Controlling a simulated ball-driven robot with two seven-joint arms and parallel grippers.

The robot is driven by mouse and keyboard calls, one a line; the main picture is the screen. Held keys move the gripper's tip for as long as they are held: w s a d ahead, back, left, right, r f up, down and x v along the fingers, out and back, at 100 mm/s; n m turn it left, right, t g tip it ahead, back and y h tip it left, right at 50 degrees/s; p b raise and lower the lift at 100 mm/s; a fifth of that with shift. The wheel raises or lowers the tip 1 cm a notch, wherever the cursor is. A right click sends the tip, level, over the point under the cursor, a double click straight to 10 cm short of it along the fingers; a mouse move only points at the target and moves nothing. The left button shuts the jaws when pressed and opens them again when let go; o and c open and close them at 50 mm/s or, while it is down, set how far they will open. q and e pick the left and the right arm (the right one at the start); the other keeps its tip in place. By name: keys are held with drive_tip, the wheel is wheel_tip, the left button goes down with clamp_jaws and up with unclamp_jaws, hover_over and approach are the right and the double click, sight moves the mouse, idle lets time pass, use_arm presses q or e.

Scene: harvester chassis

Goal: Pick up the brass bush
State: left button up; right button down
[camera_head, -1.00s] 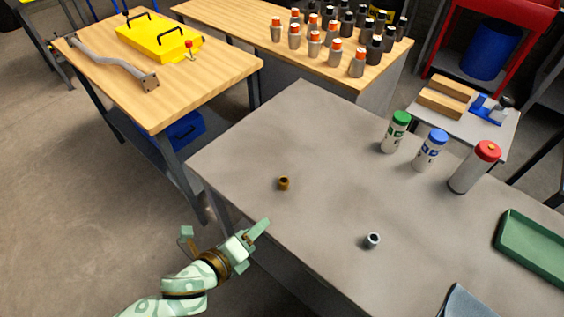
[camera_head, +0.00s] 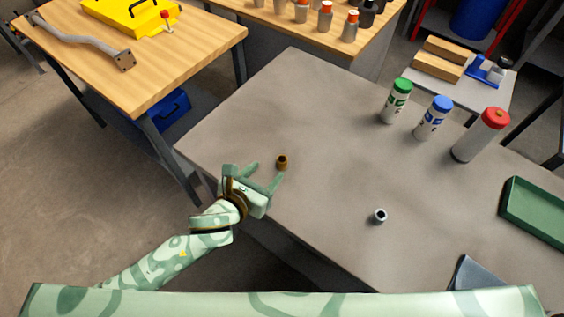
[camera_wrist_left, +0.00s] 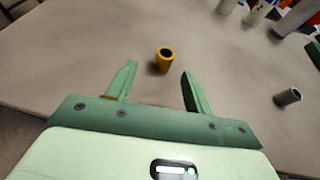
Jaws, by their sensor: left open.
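The brass bush (camera_head: 282,162) is a small brown-gold hollow cylinder standing upright on the grey table (camera_head: 330,130), near its left edge. In the left wrist view the brass bush (camera_wrist_left: 165,60) lies beyond the fingertips, roughly in line with the gap between them. My left gripper (camera_head: 268,170) is open and empty, just short of the bush, with its fingers pointing at it. Both fingers of the left gripper (camera_wrist_left: 158,72) show apart in the wrist view. My right gripper is not in view.
A grey steel bush (camera_head: 379,216) stands to the right of the brass one. Bottles with green (camera_head: 397,100), blue (camera_head: 433,118) and red (camera_head: 481,135) caps stand farther back. A green tray (camera_head: 535,212) is at the right. The table around the brass bush is clear.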

sight(279, 164)
use_arm(q)
drive_tip(key=x, duration=0.3)
drive_tip(key=shift+d+b, duration=0.1)
drive_tip(key=shift+b, duration=0.2)
drive_tip(key=b+x, duration=0.1)
drive_tip(key=x, duration=0.1)
drive_tip(key=b+x, duration=0.1)
drive_tip(key=x, duration=0.2)
drive_tip(key=shift+s+d, duration=0.2)
drive_tip(key=shift+d, duration=0.2)
drive_tip(key=c, duration=1.1)
